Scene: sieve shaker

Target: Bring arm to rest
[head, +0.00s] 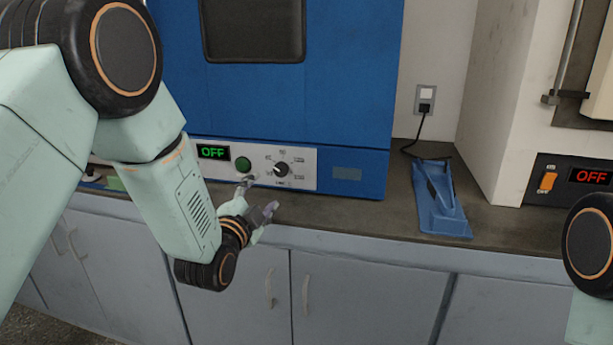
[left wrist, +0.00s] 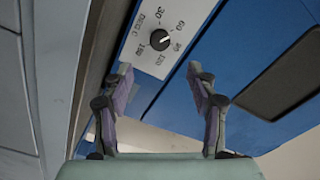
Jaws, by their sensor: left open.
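My left arm comes in from the left in the head view. Its gripper (head: 258,199) hangs just in front of the counter edge, below the control panel (head: 310,168) of a blue machine (head: 345,100). The gripper is open and empty. In the left wrist view its two fingers (left wrist: 158,105) stand apart, with the panel's black dial (left wrist: 160,39) beyond them. The dial also shows in the head view (head: 281,169), beside a green button (head: 243,164) and a green display (head: 213,152) reading OFF. Part of my right arm shows at the right edge; its gripper is out of view.
A blue stand (head: 440,200) sits on the dark counter (head: 350,212) right of the machine. A wall outlet (head: 425,98) with a black cord is behind it. A white machine with an orange switch (head: 548,181) and red OFF display (head: 590,177) stands right. Grey cabinets (head: 370,295) lie below.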

